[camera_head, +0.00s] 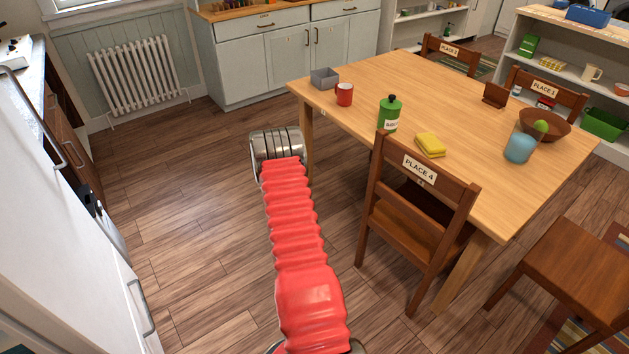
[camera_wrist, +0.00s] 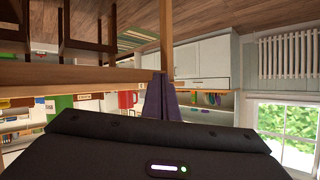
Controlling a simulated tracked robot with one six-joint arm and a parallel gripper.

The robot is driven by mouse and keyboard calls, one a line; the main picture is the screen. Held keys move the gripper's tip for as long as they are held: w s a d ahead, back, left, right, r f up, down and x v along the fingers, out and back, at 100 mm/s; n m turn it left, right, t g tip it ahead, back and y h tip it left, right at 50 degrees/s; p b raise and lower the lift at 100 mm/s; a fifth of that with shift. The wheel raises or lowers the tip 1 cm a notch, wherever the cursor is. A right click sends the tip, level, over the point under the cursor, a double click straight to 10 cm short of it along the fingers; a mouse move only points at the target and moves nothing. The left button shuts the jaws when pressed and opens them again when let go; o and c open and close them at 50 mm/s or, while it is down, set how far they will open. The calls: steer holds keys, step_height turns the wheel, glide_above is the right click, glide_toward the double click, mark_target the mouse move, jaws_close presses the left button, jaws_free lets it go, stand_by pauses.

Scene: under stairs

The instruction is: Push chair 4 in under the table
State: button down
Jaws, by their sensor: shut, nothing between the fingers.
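Chair 4 (camera_head: 423,172), brown wood with a "PLACE 4" label on its backrest, stands upright at the near long side of the wooden table (camera_head: 455,95). Its backrest faces me and overlaps the table edge in the picture. Its seat (camera_head: 410,232) shows below the backrest and points towards the table; how far it reaches under is partly hidden. My gripper is at the far end of my red arm, left of chair 4 and near the table's left corner, apart from the chair. In the wrist view its purple fingers (camera_wrist: 160,101) are shut and empty.
A red mug (camera_head: 344,94), grey box (camera_head: 324,78), green canister (camera_head: 389,114), yellow sponge (camera_head: 430,145) and blue cup (camera_head: 519,148) stand on the table. Another chair (camera_head: 565,270) stands at the right. Floor (camera_head: 190,215) left of my arm is clear up to the white cabinets.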

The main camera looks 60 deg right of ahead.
steer(key=w+a+r+n+t+y, duration=0.2)
steer(key=w+a+r, duration=0.4)
steer(key=a+r, duration=0.35)
steer(key=w+a+r+n+t+y, duration=0.1)
steer(key=w+a+r+n+y, duration=0.1)
steer(key=w+a+r, duration=0.55)
steer(key=s+a+r+n+y, duration=0.2)
steer(key=s+a+r, duration=0.1)
steer(key=a+r, duration=0.65)
steer(key=s+a+r+n+y, duration=0.25)
steer(key=a+r, duration=0.35)
steer(key=a, duration=0.7)
steer(key=s+a+r+n+y, duration=0.1)
steer(key=s+a+r+n, duration=0.15)
steer(key=s+a, duration=0.55)
steer(key=s+a+r+n+y, duration=0.1)
steer(key=s+a+r+y, duration=0.1)
steer(key=s+a+r, duration=0.5)
steer(key=s+a+f+n+g, duration=0.1)
steer(key=s+a, duration=0.4)
steer(key=s, duration=0.5)
steer(key=s+a+f+n+g, duration=0.2)
steer(key=s+a+f, duration=0.2)
steer(key=s, duration=0.6)
steer(key=shift+s+a+f+y, duration=0.15)
steer(key=shift+s+a+y, duration=0.15)
steer(key=shift+a, duration=0.6)
